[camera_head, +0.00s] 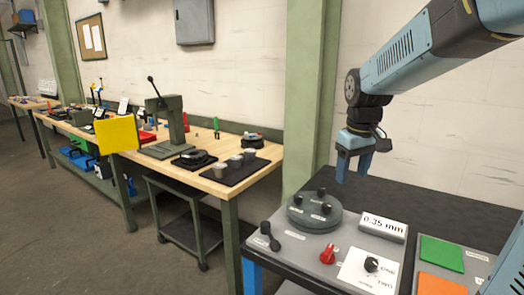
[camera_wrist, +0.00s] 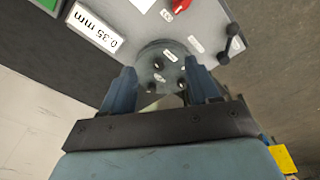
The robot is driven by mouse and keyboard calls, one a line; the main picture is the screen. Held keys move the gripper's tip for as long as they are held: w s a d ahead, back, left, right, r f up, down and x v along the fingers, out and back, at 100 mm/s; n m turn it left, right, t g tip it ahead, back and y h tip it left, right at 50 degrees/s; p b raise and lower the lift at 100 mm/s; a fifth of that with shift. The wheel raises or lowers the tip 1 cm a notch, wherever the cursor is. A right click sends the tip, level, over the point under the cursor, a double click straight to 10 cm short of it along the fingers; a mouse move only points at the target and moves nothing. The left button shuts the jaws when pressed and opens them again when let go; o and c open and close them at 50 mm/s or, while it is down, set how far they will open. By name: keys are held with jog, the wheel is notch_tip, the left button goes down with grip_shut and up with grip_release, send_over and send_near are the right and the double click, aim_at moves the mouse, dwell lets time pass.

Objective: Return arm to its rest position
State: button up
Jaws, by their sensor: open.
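My gripper (camera_head: 354,165) hangs from my blue arm at the right of the head view, fingers pointing down. It is above the back of a grey control panel, clear of it. In the wrist view its two fingers (camera_wrist: 160,88) are spread apart with nothing held between them. A round grey dial plate (camera_head: 314,212) with several black knobs lies beyond the fingertips. It also shows between the fingers in the wrist view (camera_wrist: 160,65).
A wooden workbench (camera_head: 262,153) with a press (camera_head: 170,125) stands left. A green post (camera_head: 310,90) and wall stand behind.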

jog(key=s+r+m+t, duration=0.1)
jog(key=s+m+t, duration=0.2)
jog(key=s, duration=1.4)
jog(key=shift+s+d+r+m+t, duration=0.35)
jog(key=shift+s+d+m+t, duration=0.1)
jog(key=shift+m, duration=0.15)
jog(key=shift+w, duration=0.1)
